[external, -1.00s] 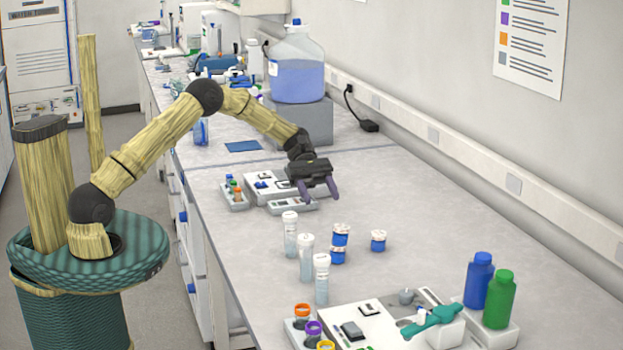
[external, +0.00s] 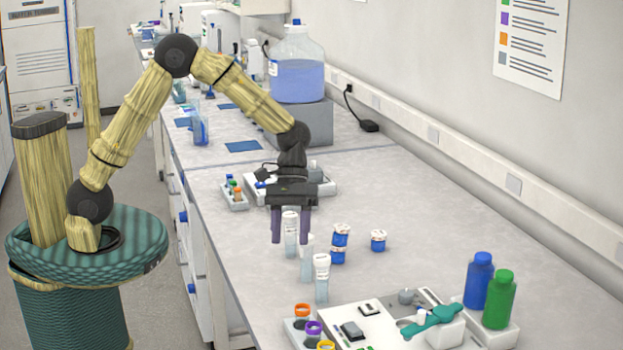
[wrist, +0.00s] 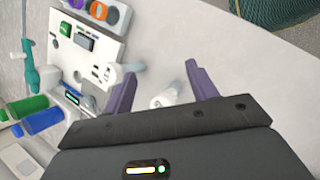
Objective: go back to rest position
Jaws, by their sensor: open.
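My gripper (external: 291,239) is open and points down over the bench, with purple fingers. In the external view its fingers overlap the rearmost white-capped clear vial (external: 290,218). In the wrist view a white-capped vial (wrist: 166,96) shows between the open fingers (wrist: 160,68), and another (wrist: 122,72) is by the left finger. I cannot tell whether the fingers touch a vial. Two more white-capped vials, a middle one (external: 307,262) and a front one (external: 321,280), stand upright in a row towards the front.
Blue-and-white jars, two stacked (external: 339,244) and one single (external: 378,241), stand right of the vials. A white device (external: 375,325), blue bottle (external: 478,282) and green bottle (external: 498,300) are at the front. A large blue-liquid jug (external: 297,78) stands behind. The bench's right middle (external: 450,230) is clear.

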